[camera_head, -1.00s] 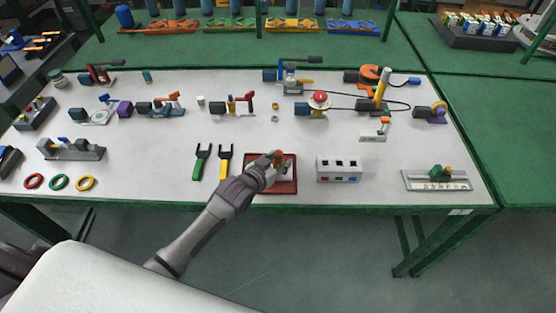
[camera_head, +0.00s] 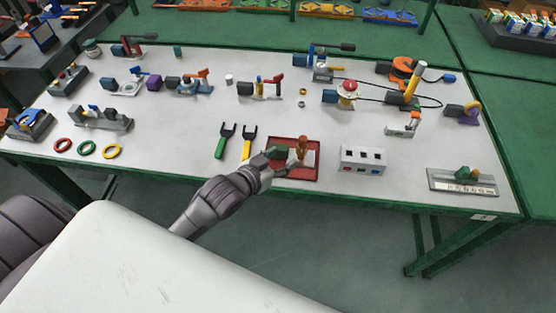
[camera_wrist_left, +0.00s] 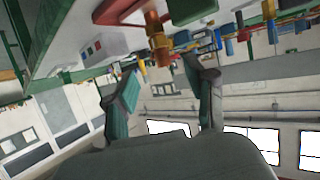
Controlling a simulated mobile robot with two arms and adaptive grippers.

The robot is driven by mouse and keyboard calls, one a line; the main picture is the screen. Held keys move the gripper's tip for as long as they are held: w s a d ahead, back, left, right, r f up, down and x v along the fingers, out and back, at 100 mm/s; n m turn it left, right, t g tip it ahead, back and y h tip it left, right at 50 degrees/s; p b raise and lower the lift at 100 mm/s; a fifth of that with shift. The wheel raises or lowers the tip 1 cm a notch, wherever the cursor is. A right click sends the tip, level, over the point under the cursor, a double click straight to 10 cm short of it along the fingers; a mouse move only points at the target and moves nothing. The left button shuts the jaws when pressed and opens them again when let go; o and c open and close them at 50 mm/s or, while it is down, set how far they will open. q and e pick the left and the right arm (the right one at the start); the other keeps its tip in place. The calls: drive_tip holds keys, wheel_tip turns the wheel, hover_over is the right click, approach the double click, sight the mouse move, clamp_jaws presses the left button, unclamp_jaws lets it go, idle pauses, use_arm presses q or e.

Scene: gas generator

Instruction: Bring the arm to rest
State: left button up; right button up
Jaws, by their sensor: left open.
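My left gripper (camera_head: 283,160) is at the left part of the red tray (camera_head: 309,177), near the table's front edge. It is open, with nothing between its fingers, and it shows in the left wrist view (camera_wrist_left: 165,92) with its fingers apart. An orange-brown fitting (camera_head: 302,146) stands in the red tray just right of the fingers. In the left wrist view this fitting (camera_wrist_left: 159,42) is beyond the fingertips and apart from them. My right gripper is not in view.
A white box with sockets (camera_head: 362,160) stands right of the tray. Green-handled (camera_head: 223,141) and yellow-handled (camera_head: 248,142) forked tools lie to the left. Several valves and fittings fill the back of the white table (camera_head: 190,125). The floor in front is clear.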

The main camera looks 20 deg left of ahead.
use_arm(q)
drive_tip(key=shift+s+a+r, duration=0.1)
drive_tip(key=shift+s+r, duration=0.15)
drive_tip(key=shift+s, duration=0.2)
drive_tip(key=s+f+g+y, duration=0.35)
drive_tip(key=s+g, duration=0.55)
drive_tip(key=s, duration=1.2)
drive_tip(key=s+a+f+g, duration=0.1)
drive_tip(key=s+f, duration=0.1)
drive_tip(key=f, duration=1.2)
drive_tip(key=s+f+g, duration=0.1)
drive_tip(key=s+f, duration=0.1)
drive_tip(key=f, duration=1.3)
drive_tip(key=s+a+f+g, duration=0.1)
drive_tip(key=s+a+f, duration=0.1)
drive_tip(key=s+f, duration=1.1)
drive_tip(key=shift+s+a+f, duration=0.35)
drive_tip(key=shift+s+a, duration=0.05)
drive_tip(key=shift+s, duration=0.65)
